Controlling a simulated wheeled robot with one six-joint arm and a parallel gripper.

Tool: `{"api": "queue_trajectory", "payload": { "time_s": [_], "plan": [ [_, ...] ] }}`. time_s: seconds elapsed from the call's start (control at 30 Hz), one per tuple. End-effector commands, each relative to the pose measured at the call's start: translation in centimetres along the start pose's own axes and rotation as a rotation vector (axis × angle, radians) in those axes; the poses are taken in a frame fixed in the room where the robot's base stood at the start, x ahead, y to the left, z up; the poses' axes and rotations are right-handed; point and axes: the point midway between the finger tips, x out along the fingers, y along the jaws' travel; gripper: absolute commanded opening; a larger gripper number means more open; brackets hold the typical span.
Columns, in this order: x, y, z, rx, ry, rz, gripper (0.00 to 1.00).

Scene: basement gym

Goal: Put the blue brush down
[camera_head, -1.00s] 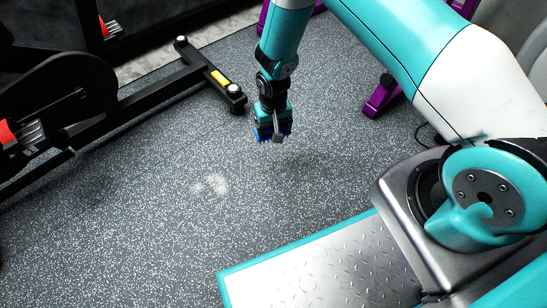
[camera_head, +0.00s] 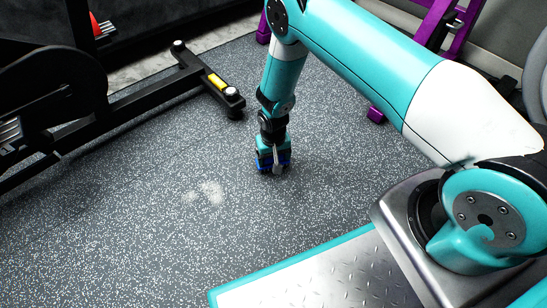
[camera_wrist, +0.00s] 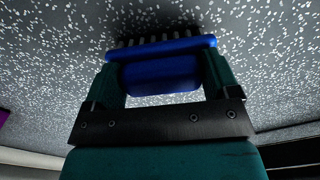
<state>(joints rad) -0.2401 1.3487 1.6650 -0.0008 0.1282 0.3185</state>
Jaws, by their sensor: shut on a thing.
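My gripper (camera_head: 273,160) is low over the speckled grey floor, pointing down, in the head view. It is shut on the blue brush (camera_head: 266,167), which is mostly hidden by the fingers there. In the wrist view the blue brush (camera_wrist: 160,72) lies between the two dark green fingers of my gripper (camera_wrist: 163,80), with its bristles facing the floor. The bristles are at or very near the floor; I cannot tell whether they touch.
A pale dusty patch (camera_head: 209,193) lies on the floor (camera_head: 130,230) left of the gripper. Black exercise equipment with a yellow-marked foot (camera_head: 217,82) stands at upper left, and a purple frame (camera_head: 432,25) at upper right. The floor around the gripper is clear.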

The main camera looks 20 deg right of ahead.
Motion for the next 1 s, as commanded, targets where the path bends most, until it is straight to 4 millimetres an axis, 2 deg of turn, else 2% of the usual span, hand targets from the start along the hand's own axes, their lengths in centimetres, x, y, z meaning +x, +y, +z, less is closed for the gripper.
{"api": "queue_trajectory", "payload": {
  "time_s": [0.17, 0.2, 0.27, 0.57, 0.67, 1.0],
  "plan": [
    [0.3, 0.0, 0.0, 0.000, -0.001, 0.000, 0.63],
    [0.3, 0.0, 0.0, 0.000, -0.001, 0.000, 0.86],
    [0.3, 0.0, 0.0, 0.000, -0.001, 0.000, 1.00],
    [-0.3, 0.0, 0.0, 0.000, 0.000, 0.000, 1.00],
    [-1.8, 0.0, -0.1, 0.000, 0.001, 0.000, 1.00],
    [-9.3, 0.0, 0.0, 0.000, 0.000, 0.000, 1.00]
  ]
}}
